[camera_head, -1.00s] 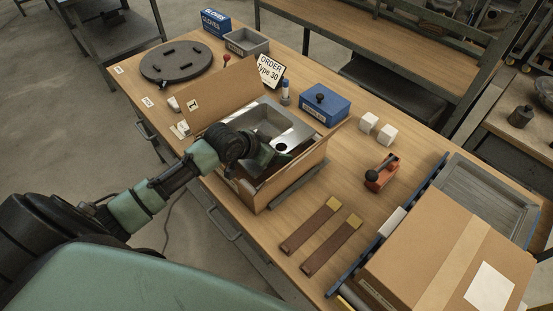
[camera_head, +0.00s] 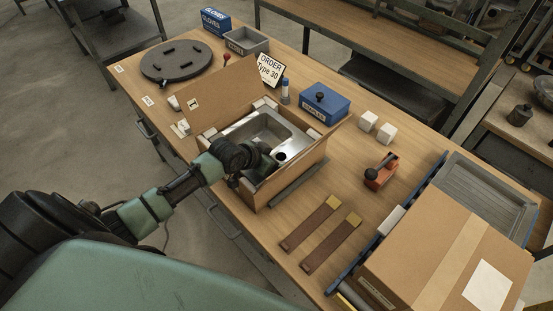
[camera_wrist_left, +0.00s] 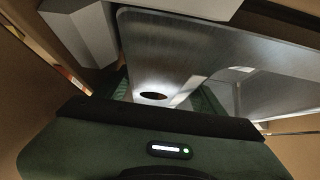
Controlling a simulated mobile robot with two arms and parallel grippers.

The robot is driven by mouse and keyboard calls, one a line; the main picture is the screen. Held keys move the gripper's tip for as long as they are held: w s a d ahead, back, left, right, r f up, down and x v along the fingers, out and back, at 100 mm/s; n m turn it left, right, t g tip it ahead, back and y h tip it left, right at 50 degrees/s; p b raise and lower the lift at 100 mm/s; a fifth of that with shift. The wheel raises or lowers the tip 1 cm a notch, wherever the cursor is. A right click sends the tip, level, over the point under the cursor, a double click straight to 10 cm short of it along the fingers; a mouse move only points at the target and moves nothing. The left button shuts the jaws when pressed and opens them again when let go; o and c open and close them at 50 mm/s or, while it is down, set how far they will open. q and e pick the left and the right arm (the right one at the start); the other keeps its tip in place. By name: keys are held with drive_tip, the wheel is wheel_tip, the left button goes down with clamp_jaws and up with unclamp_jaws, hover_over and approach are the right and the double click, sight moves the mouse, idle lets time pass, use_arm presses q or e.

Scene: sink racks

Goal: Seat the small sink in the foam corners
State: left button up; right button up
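The small steel sink (camera_head: 262,127) lies in an open cardboard box (camera_head: 290,177) on the bench, looking nearly level, bowl up. White foam corner blocks show at the box's back left (camera_head: 217,140) and far corners; the near ones are mostly hidden by my arm. My left gripper (camera_head: 266,163) is at the near side of the sink, over the box's near wall. In the left wrist view the sink with its drain hole (camera_wrist_left: 153,96) lies beyond the green fingers, which stand apart; contact is unclear. A foam block (camera_wrist_left: 88,35) sits beside the sink's edge. My right gripper is out of view.
The box's raised flap (camera_head: 215,100) stands at its back left. Brown strips (camera_head: 322,230) and a large closed carton (camera_head: 445,245) lie to the right.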

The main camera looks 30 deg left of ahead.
use_arm(q)
drive_tip(key=v, duration=1.2)
drive_tip(key=shift+w+b, duration=0.1)
drive_tip(key=shift+b, duration=0.3)
